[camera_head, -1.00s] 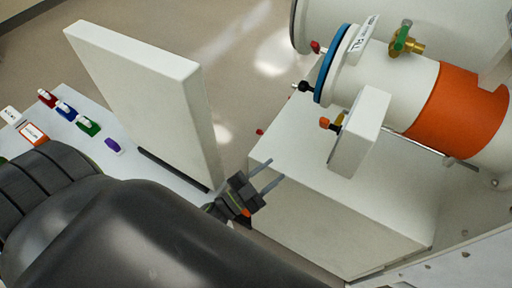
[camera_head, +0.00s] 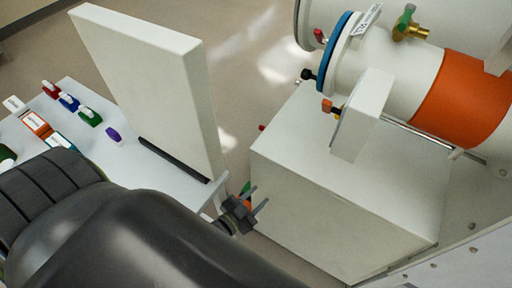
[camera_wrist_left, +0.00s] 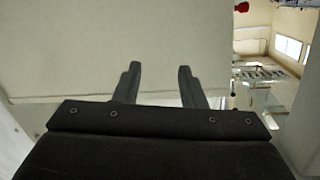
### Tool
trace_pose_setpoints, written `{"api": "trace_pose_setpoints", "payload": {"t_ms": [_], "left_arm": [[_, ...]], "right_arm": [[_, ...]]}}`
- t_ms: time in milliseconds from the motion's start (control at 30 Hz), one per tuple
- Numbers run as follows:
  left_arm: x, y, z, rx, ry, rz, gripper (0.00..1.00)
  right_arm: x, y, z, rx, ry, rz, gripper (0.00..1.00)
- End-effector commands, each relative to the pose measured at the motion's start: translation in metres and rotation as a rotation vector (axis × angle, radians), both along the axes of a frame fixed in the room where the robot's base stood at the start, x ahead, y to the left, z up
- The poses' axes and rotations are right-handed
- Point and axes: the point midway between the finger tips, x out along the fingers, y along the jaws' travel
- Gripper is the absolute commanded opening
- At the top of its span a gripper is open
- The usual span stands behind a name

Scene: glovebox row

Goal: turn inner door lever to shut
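My left gripper (camera_head: 261,199) is open and empty, low in front of the white box's near left edge. In the left wrist view its two fingers (camera_wrist_left: 159,70) stand apart, with nothing between them and a pale flat surface ahead. A white cylinder (camera_head: 390,90) with a blue ring (camera_head: 331,50) and an orange band lies above the box. A red-tipped lever (camera_head: 319,36) and a black knob (camera_head: 307,74) sit by the ring, and an orange-tipped part (camera_head: 327,105) is lower down. I cannot tell which is the inner door lever. My right gripper is out of view.
The white box (camera_head: 340,190) stands right of the gripper. An upright white panel (camera_head: 150,85) rises from a white table (camera_head: 165,178) on the left. Several coloured small items lie on that table. A green-handled brass valve (camera_head: 410,28) tops the cylinder. Floor shows between panel and box.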

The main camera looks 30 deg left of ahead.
Motion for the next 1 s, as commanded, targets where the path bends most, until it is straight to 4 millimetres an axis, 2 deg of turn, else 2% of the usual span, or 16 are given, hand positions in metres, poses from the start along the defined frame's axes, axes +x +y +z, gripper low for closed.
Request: {"api": "trace_pose_setpoints", "payload": {"t_ms": [133, 533, 633, 667, 767, 1000], "left_arm": [[-0.001, 0.002, -0.006, -0.001, 0.013, 0.007, 0.37], [-0.001, 0.002, -0.006, -0.002, 0.014, 0.007, 0.37], [0.001, 0.000, 0.002, 0.005, 0.006, -0.001, 0.37], [0.003, -0.001, 0.008, 0.011, -0.001, -0.008, 0.37], [0.015, -0.008, 0.045, 0.055, -0.046, -0.053, 0.37], [0.053, -0.038, 0.180, 0.275, -0.212, -0.232, 0.37]], "right_arm": [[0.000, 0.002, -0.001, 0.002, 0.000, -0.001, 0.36], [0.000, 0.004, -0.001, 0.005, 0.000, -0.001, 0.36], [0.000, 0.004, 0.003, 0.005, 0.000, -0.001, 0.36], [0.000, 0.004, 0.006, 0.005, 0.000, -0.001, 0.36], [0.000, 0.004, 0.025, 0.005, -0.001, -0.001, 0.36], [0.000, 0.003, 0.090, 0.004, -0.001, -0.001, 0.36]]}}
